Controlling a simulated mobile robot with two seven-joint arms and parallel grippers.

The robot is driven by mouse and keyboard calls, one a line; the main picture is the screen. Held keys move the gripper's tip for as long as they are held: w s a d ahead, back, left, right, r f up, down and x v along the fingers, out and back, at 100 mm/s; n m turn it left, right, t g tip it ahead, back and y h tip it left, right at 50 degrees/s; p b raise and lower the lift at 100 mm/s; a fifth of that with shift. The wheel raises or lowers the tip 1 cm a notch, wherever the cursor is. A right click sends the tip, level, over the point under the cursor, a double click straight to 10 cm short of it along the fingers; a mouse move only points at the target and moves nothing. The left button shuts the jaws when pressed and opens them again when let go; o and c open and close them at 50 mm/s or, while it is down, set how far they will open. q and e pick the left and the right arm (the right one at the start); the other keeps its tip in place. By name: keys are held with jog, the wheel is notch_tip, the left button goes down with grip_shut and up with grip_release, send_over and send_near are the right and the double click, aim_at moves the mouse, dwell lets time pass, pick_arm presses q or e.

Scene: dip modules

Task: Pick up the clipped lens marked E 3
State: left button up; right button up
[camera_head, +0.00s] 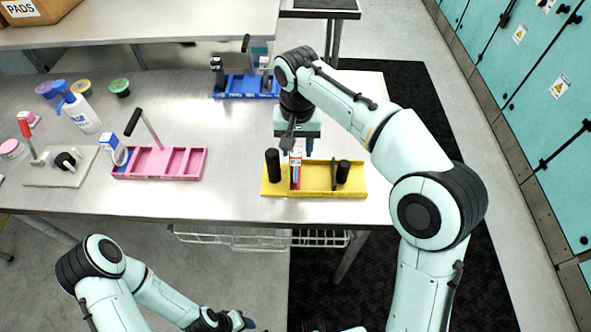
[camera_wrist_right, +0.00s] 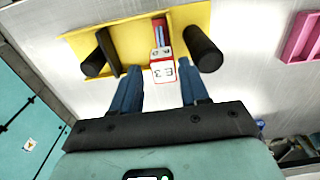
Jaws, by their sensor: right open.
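The lens marked E 3 (camera_wrist_right: 163,73) shows in the right wrist view as a white-faced block with red edges. A red part runs back from it. In the head view it stands upright as a red and white piece (camera_head: 295,170) in the yellow tray (camera_head: 317,190). My right gripper (camera_head: 296,149) is open just behind and above it. In the right wrist view its two blue fingers (camera_wrist_right: 160,88) are spread to either side of the marked face, not visibly touching it. My left gripper (camera_head: 240,321) is low at the bottom edge, away from the table; its jaws are unclear.
Black cylinders (camera_head: 272,166) (camera_head: 343,171) stand in the yellow tray, on both sides of the lens. A pink tray (camera_head: 181,162) lies left, a blue tray (camera_head: 240,95) behind. A white bottle (camera_head: 83,116) and coloured pots stand far left. Bare table lies between the trays.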

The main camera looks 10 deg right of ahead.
aim_at(296, 161)
jog(key=shift+w+f+b, duration=0.15)
jog(key=shift+f, duration=1.05)
jog(key=shift+w+f+b, duration=0.1)
jog(key=shift+w+f, duration=0.1)
jog(key=shift+f, duration=0.95)
jog(key=shift+w+f+b, duration=0.15)
jog(key=shift+f, duration=1.05)
jog(key=c, duration=0.7)
